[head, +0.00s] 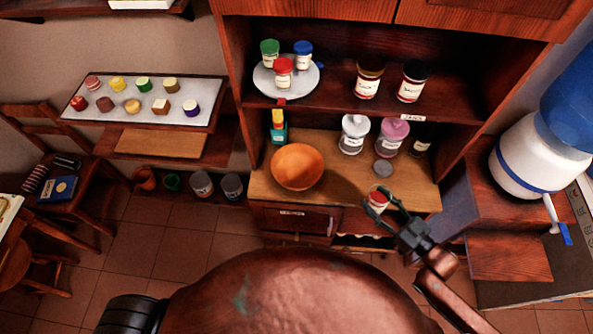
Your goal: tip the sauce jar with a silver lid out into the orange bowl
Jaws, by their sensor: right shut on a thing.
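My right gripper (383,205) is shut on a small jar (377,201) with a pale label and red showing at its top. It is at the counter's front edge, right of the orange bowl. I cannot tell whether the red is sauce or a lid. A flat grey disc (383,168), like a silver lid, lies on the counter behind the held jar. The orange bowl (298,167) stands on the left part of the counter, and its visible inside looks empty. My left gripper is not in view.
Behind stand a silver-white lidded jar (354,134), a pink-lidded jar (393,136), a dark jar (421,141) and a green-yellow bottle (278,127). The shelf above holds several jars, some on a round tray (262,80). The counter (342,185) between bowl and held jar is clear.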

